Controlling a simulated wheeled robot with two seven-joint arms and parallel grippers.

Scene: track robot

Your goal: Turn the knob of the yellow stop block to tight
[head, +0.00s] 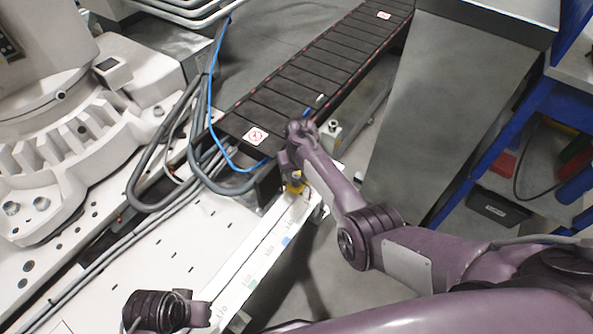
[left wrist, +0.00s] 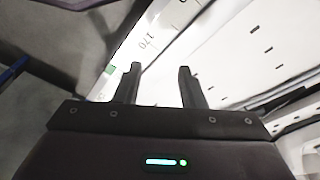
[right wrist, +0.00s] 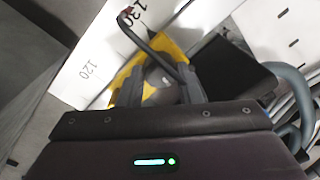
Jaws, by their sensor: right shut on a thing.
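The yellow stop block (head: 294,188) sits on the white scale rail (head: 262,240) near the conveyor end. In the right wrist view the yellow block (right wrist: 122,78) lies beside the printed 120 and 130 marks. My right gripper (right wrist: 160,88) is shut on its dark grey knob (right wrist: 158,78), seen between the fingers. In the head view my right gripper (head: 291,165) is over the block and hides most of it. The knob's marking is not readable. My left gripper (left wrist: 158,75) is open and empty above the rail, near the 170 mark.
A dark slatted conveyor (head: 310,75) runs away to the upper right. A blue cable (head: 212,120) and grey hoses (head: 150,205) lie left of the block. A white machine (head: 60,150) fills the left. A grey metal cabinet (head: 440,100) stands at the right.

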